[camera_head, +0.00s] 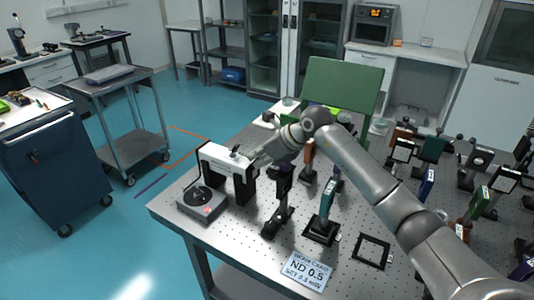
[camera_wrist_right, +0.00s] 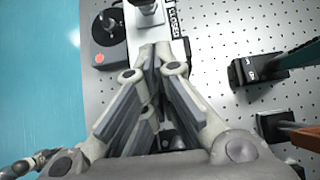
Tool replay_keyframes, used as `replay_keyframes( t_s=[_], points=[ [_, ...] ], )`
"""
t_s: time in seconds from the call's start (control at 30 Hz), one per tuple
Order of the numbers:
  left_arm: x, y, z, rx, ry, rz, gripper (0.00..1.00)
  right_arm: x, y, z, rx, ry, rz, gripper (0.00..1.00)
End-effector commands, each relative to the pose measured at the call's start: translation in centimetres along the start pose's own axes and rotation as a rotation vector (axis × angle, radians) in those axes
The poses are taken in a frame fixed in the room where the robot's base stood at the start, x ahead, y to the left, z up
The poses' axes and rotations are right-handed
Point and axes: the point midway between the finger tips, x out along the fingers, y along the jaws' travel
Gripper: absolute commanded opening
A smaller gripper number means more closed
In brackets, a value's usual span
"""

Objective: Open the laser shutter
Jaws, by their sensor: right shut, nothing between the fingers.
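The laser shutter looks to be the white housing (camera_head: 214,154) on black legs near the table's left end. It also shows in the wrist view as a white strip (camera_wrist_right: 136,38). A small grey lever or knob (camera_wrist_right: 146,8) stands on its top. A black label reading CLOSED (camera_wrist_right: 172,18) lies beside it. My right gripper (camera_head: 256,158) is shut and empty, at the right end of the housing. In the wrist view its fingertips (camera_wrist_right: 156,56) are over the white strip, just short of the lever. I cannot tell whether they touch it. My left gripper is not in view.
A grey box (camera_head: 203,208) with a black dial and red button stands in front of the housing. Optic posts (camera_head: 325,205), a card reading ND 0.5 (camera_head: 308,270) and a square black frame (camera_head: 372,251) occupy the perforated table (camera_head: 240,236). Its front left is bare.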

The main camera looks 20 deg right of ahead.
Motion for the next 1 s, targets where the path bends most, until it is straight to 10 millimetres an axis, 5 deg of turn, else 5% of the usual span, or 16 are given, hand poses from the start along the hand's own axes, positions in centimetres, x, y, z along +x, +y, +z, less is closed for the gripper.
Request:
replay_keyframes(
  t_s=[0.2, 1.0],
  points=[
    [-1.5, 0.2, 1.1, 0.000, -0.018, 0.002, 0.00, -0.4, 0.9, 1.7, 0.002, 0.000, 0.000, 0.00],
    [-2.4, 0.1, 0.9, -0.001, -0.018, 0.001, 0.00, -0.6, 0.9, 2.2, 0.002, 0.061, -0.002, 0.00]
  ],
)
